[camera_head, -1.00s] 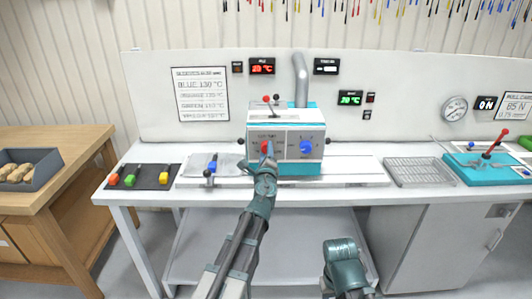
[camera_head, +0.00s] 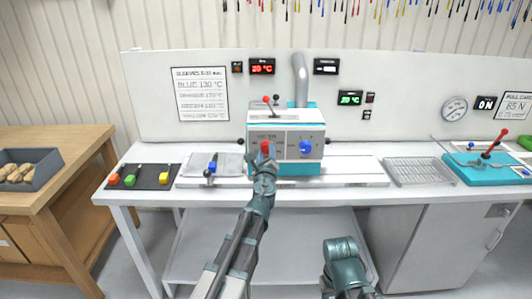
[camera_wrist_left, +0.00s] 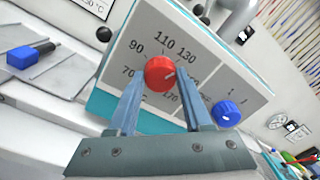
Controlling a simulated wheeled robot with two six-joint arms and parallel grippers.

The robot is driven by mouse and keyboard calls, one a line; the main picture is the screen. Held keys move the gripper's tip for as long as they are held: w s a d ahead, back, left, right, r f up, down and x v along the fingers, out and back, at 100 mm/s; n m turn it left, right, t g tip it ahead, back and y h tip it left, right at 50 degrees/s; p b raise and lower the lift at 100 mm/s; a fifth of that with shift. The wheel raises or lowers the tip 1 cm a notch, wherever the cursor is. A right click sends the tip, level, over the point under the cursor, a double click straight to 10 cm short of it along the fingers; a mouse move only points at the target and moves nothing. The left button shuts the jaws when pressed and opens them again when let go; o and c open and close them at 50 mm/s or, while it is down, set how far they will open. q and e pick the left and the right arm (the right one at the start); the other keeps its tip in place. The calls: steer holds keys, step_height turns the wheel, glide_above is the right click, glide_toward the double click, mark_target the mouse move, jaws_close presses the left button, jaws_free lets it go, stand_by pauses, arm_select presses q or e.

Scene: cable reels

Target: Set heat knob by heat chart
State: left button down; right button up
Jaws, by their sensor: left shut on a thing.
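The red heat knob (camera_wrist_left: 159,73) is on the left of the heater's front panel, inside a scale with 70, 90, 110, 130 and 170 readable. Its pale mark points roughly right, toward the 130 side; the exact setting cannot be told. My left gripper (camera_wrist_left: 160,88) is shut on the knob, one finger on each side; the right finger hides part of the scale. In the head view the gripper (camera_head: 266,157) covers part of the knob. The chart (camera_head: 200,94) on the back wall reads "BLUE 130 °C" in its clearest line; the other lines are blurred.
A blue knob (camera_head: 306,147) sits right of the red one. A red-lit display (camera_head: 262,66) and a green-lit display (camera_head: 350,98) hang behind. A tray with coloured blocks (camera_head: 149,184) and a blue-handled tool (camera_head: 212,166) lie left. A wire rack (camera_head: 420,171) stands right.

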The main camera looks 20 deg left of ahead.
arm_select(q)
steer(key=shift+s, duration=0.1)
steer(key=shift+c, duration=1.6)
jaws_free()
